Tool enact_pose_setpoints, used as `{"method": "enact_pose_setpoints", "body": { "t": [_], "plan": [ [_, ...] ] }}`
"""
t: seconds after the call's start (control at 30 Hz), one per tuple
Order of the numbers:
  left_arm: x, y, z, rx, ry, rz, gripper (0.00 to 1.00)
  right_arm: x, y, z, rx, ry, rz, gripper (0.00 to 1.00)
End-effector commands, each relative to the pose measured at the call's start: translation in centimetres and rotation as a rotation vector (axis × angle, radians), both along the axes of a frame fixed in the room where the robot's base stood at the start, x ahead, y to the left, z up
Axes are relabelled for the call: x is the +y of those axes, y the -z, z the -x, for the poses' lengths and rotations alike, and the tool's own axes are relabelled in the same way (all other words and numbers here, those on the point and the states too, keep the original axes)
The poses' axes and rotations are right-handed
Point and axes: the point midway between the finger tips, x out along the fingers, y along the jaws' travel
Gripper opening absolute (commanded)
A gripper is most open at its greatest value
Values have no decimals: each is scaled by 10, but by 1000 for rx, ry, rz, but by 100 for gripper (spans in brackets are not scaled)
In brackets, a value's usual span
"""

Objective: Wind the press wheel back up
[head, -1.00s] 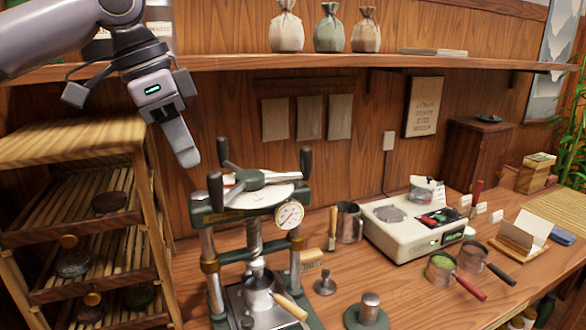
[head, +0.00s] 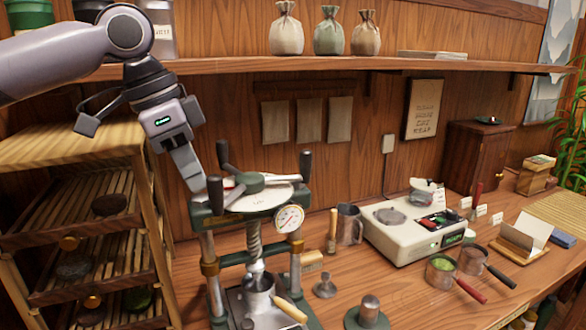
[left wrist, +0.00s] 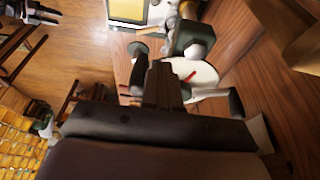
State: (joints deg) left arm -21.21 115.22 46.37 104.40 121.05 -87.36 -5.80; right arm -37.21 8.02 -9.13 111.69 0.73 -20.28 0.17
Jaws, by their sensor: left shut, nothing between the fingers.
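The press wheel (head: 250,183) sits on top of the green press (head: 240,208), with a central hub, spokes and upright black handles. One handle (head: 222,154) is at the back, one (head: 305,165) at the right and one (head: 215,192) at the front left. My left gripper (head: 196,187) is shut and empty, pointing down just left of the front-left handle; I cannot tell if they touch. In the left wrist view its fingers (left wrist: 165,85) overlap the press's white disc (left wrist: 205,75). My right gripper is in neither view.
A slatted wooden rack (head: 75,210) stands close on the left. A shelf (head: 350,65) with cloth bags runs above the bench. A metal pitcher (head: 349,224) and a scale (head: 410,230) stand right of the press. A pressure gauge (head: 289,218) is on the press front.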

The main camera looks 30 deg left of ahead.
Motion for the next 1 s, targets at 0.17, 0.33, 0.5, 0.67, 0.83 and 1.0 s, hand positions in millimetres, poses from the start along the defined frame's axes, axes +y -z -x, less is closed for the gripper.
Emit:
{"method": "enact_pose_setpoints", "body": {
  "t": [0.17,0.33,0.5,0.67,0.83,1.0],
  "plan": [
    [-5,0,-1,2,-1,0,0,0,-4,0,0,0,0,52],
    [-8,0,-1,1,0,0,0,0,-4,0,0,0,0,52],
    [-20,-1,-1,3,2,-2,0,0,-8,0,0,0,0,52],
    [-34,0,-2,1,3,-2,0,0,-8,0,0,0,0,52],
    [-42,1,-2,3,2,1,0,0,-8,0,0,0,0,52],
    [-41,0,-3,2,1,1,0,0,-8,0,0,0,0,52]
  ]
}}
